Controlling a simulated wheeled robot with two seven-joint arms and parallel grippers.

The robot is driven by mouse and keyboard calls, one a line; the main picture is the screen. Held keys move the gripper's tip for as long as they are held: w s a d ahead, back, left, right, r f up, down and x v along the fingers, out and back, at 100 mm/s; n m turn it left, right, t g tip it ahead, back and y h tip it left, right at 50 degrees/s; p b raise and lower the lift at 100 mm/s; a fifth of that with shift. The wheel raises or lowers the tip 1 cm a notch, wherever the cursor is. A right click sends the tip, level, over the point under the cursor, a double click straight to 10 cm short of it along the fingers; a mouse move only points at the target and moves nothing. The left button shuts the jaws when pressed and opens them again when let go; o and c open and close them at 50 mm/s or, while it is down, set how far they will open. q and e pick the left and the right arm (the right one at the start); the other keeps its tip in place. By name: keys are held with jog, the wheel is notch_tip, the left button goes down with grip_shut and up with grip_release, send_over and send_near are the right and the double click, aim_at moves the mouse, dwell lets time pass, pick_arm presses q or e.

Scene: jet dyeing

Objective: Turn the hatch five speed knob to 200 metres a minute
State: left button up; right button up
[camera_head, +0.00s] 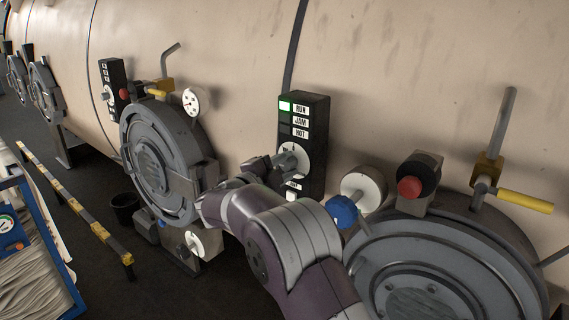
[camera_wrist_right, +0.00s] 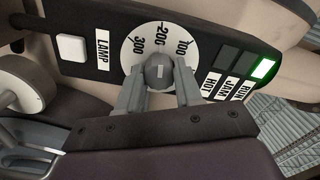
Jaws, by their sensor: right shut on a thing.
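The speed knob (camera_wrist_right: 158,72) is a round grey knob on a white dial (camera_wrist_right: 128,60) marked 100, 200 and 300. The same dial shows on the black panel in the head view (camera_head: 300,152). My right gripper (camera_wrist_right: 158,86) is shut on the knob, one finger on each side. In the head view my right gripper (camera_head: 270,168) reaches the panel from the lower left, and its arm hides the area below. A short white mark on the knob face points roughly toward 200; the exact setting is hard to read. My left gripper is out of view.
The black panel (camera_head: 318,110) has RUN, JAM and HOT labels; the RUN light (camera_head: 285,106) is green. A white LAMP button (camera_wrist_right: 71,48) sits beside the dial. Round hatches (camera_head: 165,155) flank the panel. A blue knob (camera_head: 342,212) and red button (camera_head: 409,187) are close at right.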

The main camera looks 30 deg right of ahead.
dwell(0.3)
jog(key=o, duration=1)
jog(key=shift+o, duration=0.2)
jog(key=b+v, duration=0.5)
jog(key=v, duration=0.7)
jog(key=shift+a, duration=0.3)
